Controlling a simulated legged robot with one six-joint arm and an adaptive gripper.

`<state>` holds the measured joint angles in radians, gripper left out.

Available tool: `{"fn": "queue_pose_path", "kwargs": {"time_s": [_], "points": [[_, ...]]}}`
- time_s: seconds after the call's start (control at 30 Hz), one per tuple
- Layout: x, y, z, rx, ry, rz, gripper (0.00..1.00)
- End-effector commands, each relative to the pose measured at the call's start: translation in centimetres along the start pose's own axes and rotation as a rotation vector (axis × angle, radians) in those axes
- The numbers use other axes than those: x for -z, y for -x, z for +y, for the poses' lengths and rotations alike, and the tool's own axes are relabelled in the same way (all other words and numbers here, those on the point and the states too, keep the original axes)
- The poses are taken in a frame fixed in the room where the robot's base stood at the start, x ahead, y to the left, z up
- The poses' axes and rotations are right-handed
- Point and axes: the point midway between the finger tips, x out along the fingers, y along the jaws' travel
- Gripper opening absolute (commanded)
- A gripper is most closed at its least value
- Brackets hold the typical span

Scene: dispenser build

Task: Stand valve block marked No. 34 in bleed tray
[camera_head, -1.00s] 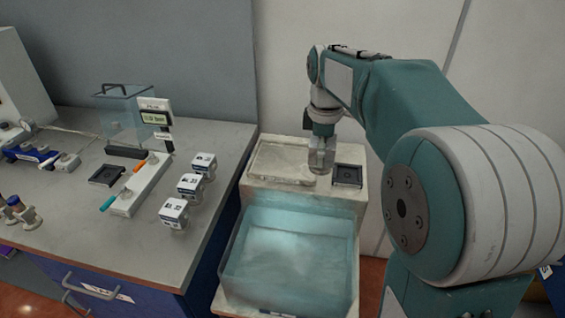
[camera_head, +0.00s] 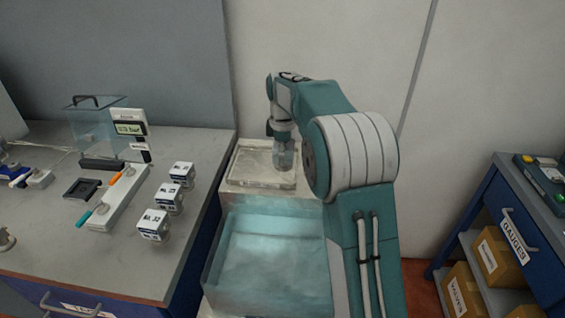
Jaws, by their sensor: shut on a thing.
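My gripper (camera_head: 283,157) points down above the right part of a shallow pale tray (camera_head: 240,178), behind the water tank. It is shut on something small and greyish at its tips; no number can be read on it. Whether it touches the tray is unclear. Three white valve blocks with metal fittings stand in a row on the bench: a far one (camera_head: 182,171), a middle one (camera_head: 169,195) and a near one (camera_head: 153,221). The near label seems to read 32; the others are too small to read surely. I cannot tell which tray is the bleed tray.
A clear water tank (camera_head: 265,250) stands in front of the shallow tray. On the bench are a dark square holder (camera_head: 82,189), a white bar with coloured handles (camera_head: 118,197), a display (camera_head: 130,128) and a clear box (camera_head: 92,122). A blue cart (camera_head: 500,215) with boxes stands right.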

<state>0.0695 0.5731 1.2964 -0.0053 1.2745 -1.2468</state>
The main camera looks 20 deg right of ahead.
Motion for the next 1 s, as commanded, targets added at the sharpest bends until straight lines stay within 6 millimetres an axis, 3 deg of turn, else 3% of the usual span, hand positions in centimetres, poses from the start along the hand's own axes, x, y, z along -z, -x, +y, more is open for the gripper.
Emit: {"fn": "queue_pose_path", "kwargs": {"time_s": [0.23, 0.57, 0.6, 0.63, 1.0], "points": [[0.2, -3.2, 0.4, 0.000, 0.000, 0.000, 0.19], [0.2, -3.6, 0.4, -0.002, 0.000, 0.000, 0.19], [0.2, -3.8, 0.3, 0.000, 0.000, 0.000, 0.84], [0.2, -3.7, 0.3, 0.000, 0.000, 0.000, 0.97], [0.2, -3.7, 0.4, 0.001, 0.000, -0.001, 1.00]]}}
